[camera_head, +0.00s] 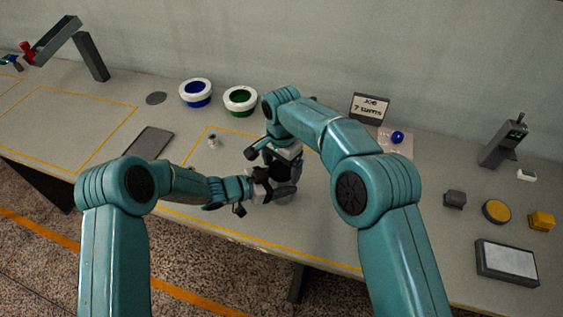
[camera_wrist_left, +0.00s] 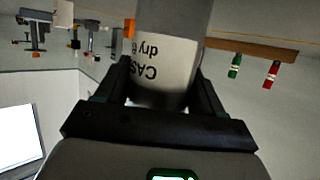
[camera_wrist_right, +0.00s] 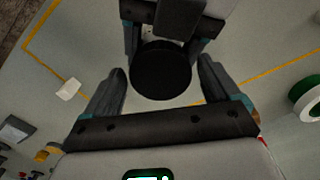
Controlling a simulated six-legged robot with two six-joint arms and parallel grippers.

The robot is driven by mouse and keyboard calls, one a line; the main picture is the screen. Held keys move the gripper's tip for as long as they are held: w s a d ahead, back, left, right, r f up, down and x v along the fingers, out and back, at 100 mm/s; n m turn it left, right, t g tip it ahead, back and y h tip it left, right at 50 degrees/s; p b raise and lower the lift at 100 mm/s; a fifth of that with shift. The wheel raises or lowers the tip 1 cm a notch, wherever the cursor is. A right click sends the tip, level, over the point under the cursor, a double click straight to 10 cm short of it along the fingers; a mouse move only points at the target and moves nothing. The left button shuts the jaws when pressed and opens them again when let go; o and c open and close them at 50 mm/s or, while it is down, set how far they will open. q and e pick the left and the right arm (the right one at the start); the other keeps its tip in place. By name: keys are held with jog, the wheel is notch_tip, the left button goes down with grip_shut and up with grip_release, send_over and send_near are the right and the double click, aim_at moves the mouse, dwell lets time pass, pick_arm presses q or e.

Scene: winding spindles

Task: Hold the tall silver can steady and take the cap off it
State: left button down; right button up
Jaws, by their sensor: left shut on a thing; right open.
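The silver can (camera_wrist_left: 172,60), with a pale printed label, is between the fingers of my left gripper (camera_head: 280,186) in the left wrist view. My left gripper is shut on it. In the head view the can is mostly hidden by my grippers. The round black cap (camera_wrist_right: 161,72) shows from above in the right wrist view. My right gripper (camera_head: 274,160) is open above the can, with one finger on each side of the cap and visible gaps between. My left gripper also shows at the top of the right wrist view, close by the cap.
A blue-lined white ring bowl (camera_head: 196,94) and a green-lined one (camera_head: 240,100) stand at the back. A small pale item (camera_head: 213,141) and a dark flat pad (camera_head: 148,143) lie to the left. A sign (camera_head: 369,107) stands behind right. Several small blocks lie far right.

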jog(key=c, duration=1.1)
jog(key=n, duration=0.3)
jog(key=shift+n, duration=0.3)
jog(key=o, duration=1.2)
jog(key=shift+c, duration=0.2)
jog(key=shift+r, duration=2.35)
pick_arm(q)
jog(key=shift+c, duration=0.2)
grip_release()
